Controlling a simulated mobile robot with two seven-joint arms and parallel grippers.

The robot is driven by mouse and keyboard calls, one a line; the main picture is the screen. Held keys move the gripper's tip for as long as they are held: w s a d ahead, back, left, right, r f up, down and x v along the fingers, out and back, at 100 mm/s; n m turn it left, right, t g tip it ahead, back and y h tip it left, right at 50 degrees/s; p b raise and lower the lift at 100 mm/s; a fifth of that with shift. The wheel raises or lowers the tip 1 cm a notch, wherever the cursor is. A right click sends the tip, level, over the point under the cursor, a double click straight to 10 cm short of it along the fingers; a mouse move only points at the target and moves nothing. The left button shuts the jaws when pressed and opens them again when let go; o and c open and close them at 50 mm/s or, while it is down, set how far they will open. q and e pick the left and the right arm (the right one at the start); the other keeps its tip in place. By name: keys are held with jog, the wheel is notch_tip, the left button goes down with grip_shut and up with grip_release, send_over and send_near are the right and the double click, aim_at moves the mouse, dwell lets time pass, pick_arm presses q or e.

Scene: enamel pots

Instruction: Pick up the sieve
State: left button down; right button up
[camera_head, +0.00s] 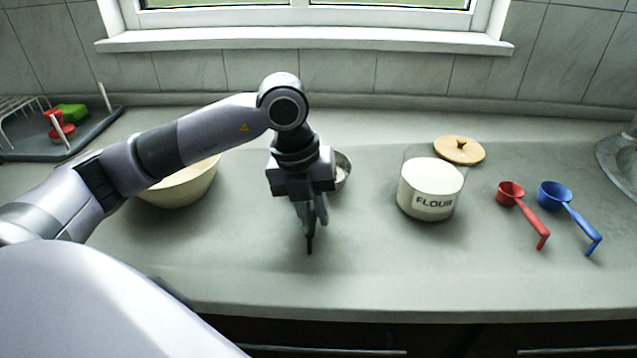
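A round metal rim with a pale inside, which looks like the sieve (344,170), shows on the counter just behind my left gripper. Most of it is hidden by the gripper body. My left gripper (311,225) points down over the middle of the counter, in front of the metal rim. A thin dark piece reaches down at its fingertips; I cannot tell whether it is a finger or the sieve's handle. Whether the fingers are closed on anything is unclear. My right gripper is out of view.
A cream bowl (184,188) stands left, partly behind my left arm. A flour jar (430,188) stands right, its wooden lid (459,150) behind it. A red scoop (524,214) and a blue scoop (571,214) lie farther right. A dish rack (40,145) is far left. The front counter is clear.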

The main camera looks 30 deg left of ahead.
pick_arm(q)
jog(key=shift+r, duration=0.15)
jog(key=w+d+p+v, duration=0.1)
jog(key=v, duration=0.8)
jog(key=w+d+p+v, duration=0.1)
jog(key=d+p+v, duration=0.1)
jog(key=v, duration=0.8)
jog(key=shift+r, duration=0.6)
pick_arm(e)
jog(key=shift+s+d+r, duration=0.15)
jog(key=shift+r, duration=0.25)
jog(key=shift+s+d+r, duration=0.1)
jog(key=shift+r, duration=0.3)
pick_arm(q)
jog(key=shift+d, duration=0.1)
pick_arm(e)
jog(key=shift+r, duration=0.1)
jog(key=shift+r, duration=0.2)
